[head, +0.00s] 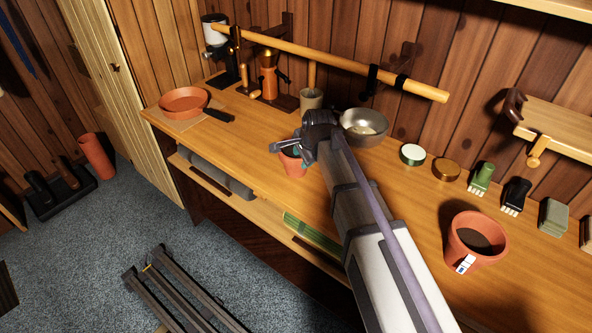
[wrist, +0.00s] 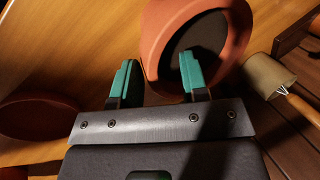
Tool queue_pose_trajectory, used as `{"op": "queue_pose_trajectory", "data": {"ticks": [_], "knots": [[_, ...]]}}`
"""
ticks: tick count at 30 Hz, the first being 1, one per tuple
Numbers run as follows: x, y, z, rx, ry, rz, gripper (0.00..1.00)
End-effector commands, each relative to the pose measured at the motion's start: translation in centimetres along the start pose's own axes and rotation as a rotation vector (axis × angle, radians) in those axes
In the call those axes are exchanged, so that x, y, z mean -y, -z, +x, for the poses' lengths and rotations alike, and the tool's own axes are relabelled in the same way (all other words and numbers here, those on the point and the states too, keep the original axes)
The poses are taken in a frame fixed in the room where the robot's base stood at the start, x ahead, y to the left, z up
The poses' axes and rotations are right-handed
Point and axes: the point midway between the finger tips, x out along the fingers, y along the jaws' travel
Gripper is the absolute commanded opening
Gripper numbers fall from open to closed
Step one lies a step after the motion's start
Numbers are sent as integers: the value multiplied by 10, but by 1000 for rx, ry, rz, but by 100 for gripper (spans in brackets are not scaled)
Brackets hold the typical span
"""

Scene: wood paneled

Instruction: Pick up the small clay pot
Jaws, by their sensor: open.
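The small clay pot (head: 292,166) stands near the front edge of the wooden bench, partly hidden by my gripper (head: 291,149). In the wrist view the pot's terracotta rim (wrist: 158,30) and dark inside show at the top. My gripper's two teal fingers (wrist: 158,68) are open and apart. The right finger overlaps the pot's dark opening, and the left finger lies outside the rim, so the near wall appears between them. I cannot tell whether either finger touches it. A larger clay pot (head: 477,239) with a white label stands at the right.
A metal bowl (head: 364,127) and a beige cup (head: 312,99) stand behind the pot. A terracotta dish (head: 184,103) lies to the left. A wooden pole (head: 340,62) spans above the back. Tins (head: 412,155) and brushes (head: 481,178) line the right rear.

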Motion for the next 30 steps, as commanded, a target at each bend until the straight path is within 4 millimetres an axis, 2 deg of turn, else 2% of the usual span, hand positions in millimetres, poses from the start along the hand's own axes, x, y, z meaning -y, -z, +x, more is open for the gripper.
{"op": "queue_pose_trajectory", "data": {"ticks": [1,7,20,30], "knots": [[-1,0,10,0,0,0,41],[0,0,5,0,0,0,40],[0,0,5,0,0,0,0],[0,0,5,0,-1,0,0]]}}
